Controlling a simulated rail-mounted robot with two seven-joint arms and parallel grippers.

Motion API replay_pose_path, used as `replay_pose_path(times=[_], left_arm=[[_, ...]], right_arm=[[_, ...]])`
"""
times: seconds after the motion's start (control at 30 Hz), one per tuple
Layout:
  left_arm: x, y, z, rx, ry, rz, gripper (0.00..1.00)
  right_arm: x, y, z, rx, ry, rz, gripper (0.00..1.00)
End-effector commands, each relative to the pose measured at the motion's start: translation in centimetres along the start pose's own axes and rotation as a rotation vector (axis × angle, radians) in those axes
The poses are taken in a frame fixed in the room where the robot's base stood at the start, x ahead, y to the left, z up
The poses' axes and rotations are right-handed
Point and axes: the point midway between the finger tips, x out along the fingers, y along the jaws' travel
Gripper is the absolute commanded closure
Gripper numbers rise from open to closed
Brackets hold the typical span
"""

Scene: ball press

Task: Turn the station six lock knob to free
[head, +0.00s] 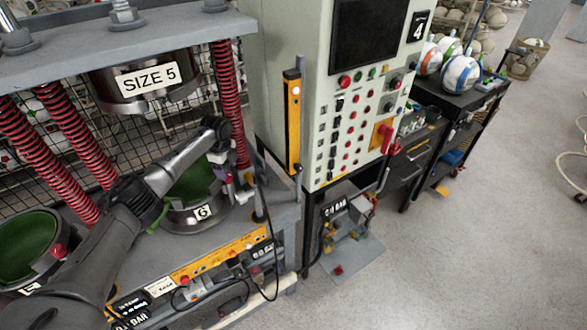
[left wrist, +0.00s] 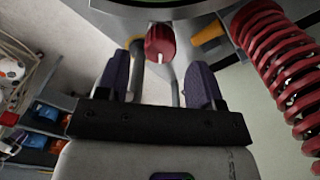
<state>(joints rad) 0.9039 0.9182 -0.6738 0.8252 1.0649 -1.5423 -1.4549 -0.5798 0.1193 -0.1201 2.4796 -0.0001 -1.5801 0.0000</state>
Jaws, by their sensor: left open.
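The station six mould (head: 193,215) is a round metal pot with a green inside and a "6" label, on the press bed. Its lock knob (left wrist: 160,42) is red with a white mark, and shows in the left wrist view just past my fingertips, roughly centred between them. My left gripper (left wrist: 160,72) is open, with a dark purple finger on each side and nothing held. In the head view my left gripper (head: 228,178) is at the right rim of the station six mould. My right gripper is not in view.
A red spring column (head: 229,95) stands close behind my left gripper; it also shows in the left wrist view (left wrist: 275,55). The "SIZE 5" upper die (head: 150,90) hangs above. A control cabinet (head: 340,100) stands to the right. Another green-lined mould (head: 30,245) is at left.

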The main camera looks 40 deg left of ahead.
Motion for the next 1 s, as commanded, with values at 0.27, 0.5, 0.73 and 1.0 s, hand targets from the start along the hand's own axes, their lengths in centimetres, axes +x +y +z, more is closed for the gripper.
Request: replay_pose_path(times=[0.27,0.5,0.73,1.0], left_arm=[[-5.4,-0.1,0.0,-0.001,0.001,-0.004,0.39],[-8.5,-0.3,-0.2,-0.094,-0.022,-0.022,0.39],[-9.9,-1.3,-1.5,-0.320,-0.076,-0.121,0.39],[-12.2,-2.4,-5.6,-0.500,-0.108,-0.309,0.39]], right_arm=[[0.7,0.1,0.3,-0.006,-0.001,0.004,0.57],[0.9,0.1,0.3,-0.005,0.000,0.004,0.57],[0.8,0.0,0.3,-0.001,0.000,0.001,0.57],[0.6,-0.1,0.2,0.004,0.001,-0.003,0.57]])
